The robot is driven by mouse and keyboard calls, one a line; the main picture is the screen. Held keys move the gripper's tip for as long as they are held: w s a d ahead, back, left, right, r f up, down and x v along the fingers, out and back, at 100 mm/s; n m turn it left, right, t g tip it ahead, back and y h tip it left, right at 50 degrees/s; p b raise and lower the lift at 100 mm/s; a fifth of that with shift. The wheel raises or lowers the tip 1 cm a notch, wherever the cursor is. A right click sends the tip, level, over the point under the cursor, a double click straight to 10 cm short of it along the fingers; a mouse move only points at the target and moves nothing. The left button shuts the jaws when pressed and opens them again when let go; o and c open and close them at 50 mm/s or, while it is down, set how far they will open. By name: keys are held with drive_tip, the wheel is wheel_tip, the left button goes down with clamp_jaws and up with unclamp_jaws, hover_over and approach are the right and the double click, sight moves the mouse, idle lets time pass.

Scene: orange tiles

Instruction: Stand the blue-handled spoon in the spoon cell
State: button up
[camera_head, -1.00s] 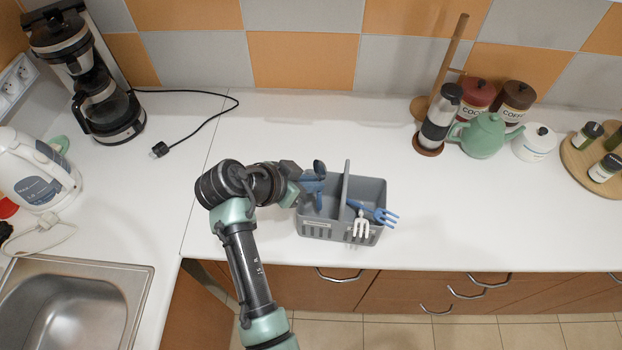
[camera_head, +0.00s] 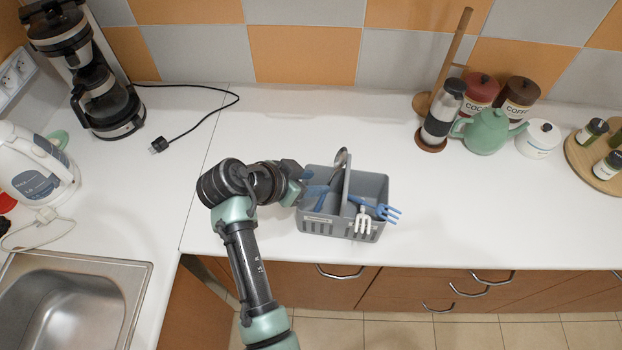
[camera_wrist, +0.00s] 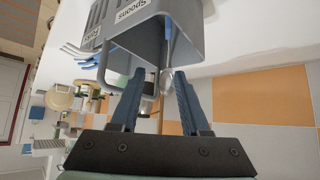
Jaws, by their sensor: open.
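The grey cutlery caddy (camera_head: 372,186) stands on the counter with a divider. In the wrist view its cells carry "Spoons" and "Forks" labels, the caddy wall (camera_wrist: 190,22) showing at the top. The blue-handled spoon (camera_head: 341,157) is in the left cell, labelled Spoons, bowl up and tilted right against the divider. Its silver bowl shows in the wrist view (camera_wrist: 167,78). My gripper (camera_head: 319,183) is open at the left cell; in the wrist view its fingers (camera_wrist: 160,75) are spread either side of the spoon bowl. Whether they touch it cannot be told.
A blue fork (camera_head: 384,211) and a white fork (camera_head: 363,221) lean out of the right cell. A teapot (camera_head: 486,131), a French press (camera_head: 443,112) and canisters stand at the back right. The kettle (camera_head: 32,168) and sink are left. The counter right of the caddy is clear.

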drive_tip(key=b+v, duration=0.2)
drive_tip(key=v, duration=1.1)
drive_tip(key=shift+b, duration=0.35)
drive_tip(key=shift+w, duration=0.1)
